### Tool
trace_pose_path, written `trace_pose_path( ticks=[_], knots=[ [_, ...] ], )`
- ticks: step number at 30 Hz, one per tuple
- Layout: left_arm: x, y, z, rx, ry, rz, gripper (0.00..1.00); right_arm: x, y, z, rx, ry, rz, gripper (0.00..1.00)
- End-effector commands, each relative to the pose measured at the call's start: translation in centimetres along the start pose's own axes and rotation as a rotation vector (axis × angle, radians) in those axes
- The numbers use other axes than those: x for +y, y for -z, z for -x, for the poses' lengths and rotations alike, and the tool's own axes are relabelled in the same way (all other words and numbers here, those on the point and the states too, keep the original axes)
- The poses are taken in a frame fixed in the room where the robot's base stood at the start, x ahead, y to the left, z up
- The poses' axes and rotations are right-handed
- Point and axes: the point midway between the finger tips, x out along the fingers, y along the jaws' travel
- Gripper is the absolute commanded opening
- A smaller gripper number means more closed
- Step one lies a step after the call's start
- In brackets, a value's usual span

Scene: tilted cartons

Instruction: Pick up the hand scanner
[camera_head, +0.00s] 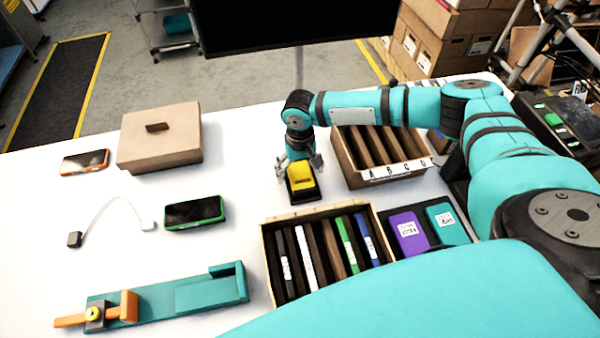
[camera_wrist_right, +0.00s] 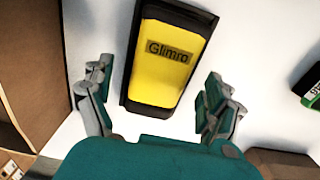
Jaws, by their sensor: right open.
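In the right wrist view the gripper (camera_wrist_right: 158,95) has one finger on each side of the scanner's near end, with gaps between. It does not visibly grip it. My left gripper is not in view.
A lettered box with dividers (camera_head: 372,184) stands right of the scanner. A wooden box with several upright slim items (camera_head: 268,250) stands in front. A green-framed phone (camera_head: 194,213) and a lidded brown box (camera_head: 160,140) lie left. Table between is clear.

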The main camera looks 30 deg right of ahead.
Motion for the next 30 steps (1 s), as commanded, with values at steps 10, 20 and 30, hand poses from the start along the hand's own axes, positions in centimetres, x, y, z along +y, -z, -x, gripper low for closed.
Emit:
trace_pose_path(
  ticks=[10, 20, 30],
  knots=[
    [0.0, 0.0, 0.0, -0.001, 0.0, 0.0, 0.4, 0.0, 0.0, 0.0, 0.0, 0.0, 0.0, 0.6],
    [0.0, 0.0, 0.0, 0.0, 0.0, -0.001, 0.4, 0.0, 0.1, 0.1, 0.001, 0.0, -0.001, 0.34],
    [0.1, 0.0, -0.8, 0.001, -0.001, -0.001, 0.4, 0.0, 0.2, 3.4, 0.005, 0.003, -0.001, 0.34]
  ],
)
